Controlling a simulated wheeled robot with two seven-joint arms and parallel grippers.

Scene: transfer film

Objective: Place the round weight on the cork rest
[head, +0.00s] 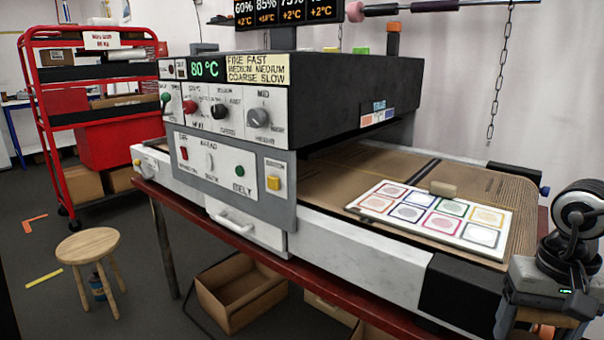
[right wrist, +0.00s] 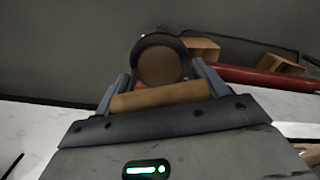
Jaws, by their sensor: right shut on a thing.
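My right gripper (right wrist: 160,75) is shut on the round weight (right wrist: 160,64), which shows a brown round face with a dark rim between the fingers in the right wrist view. A tan bar-shaped thing (right wrist: 160,95) lies across the gap nearer the palm. In the head view my right gripper (head: 542,325) is at the lower right corner, pointing down; its fingertips and the held weight are cut off. A small tan block (head: 442,188), possibly the cork rest, sits at the back edge of the printed sheet (head: 352,209), to the left of my gripper. My left gripper is not in view.
The sheet with several coloured squares lies on the brown belt (head: 325,180) of a dryer (head: 335,95). The dryer stands on a red-edged table (head: 330,308). Cardboard boxes (head: 240,290) are below. A stool (head: 88,245) and red rack (head: 45,120) stand left.

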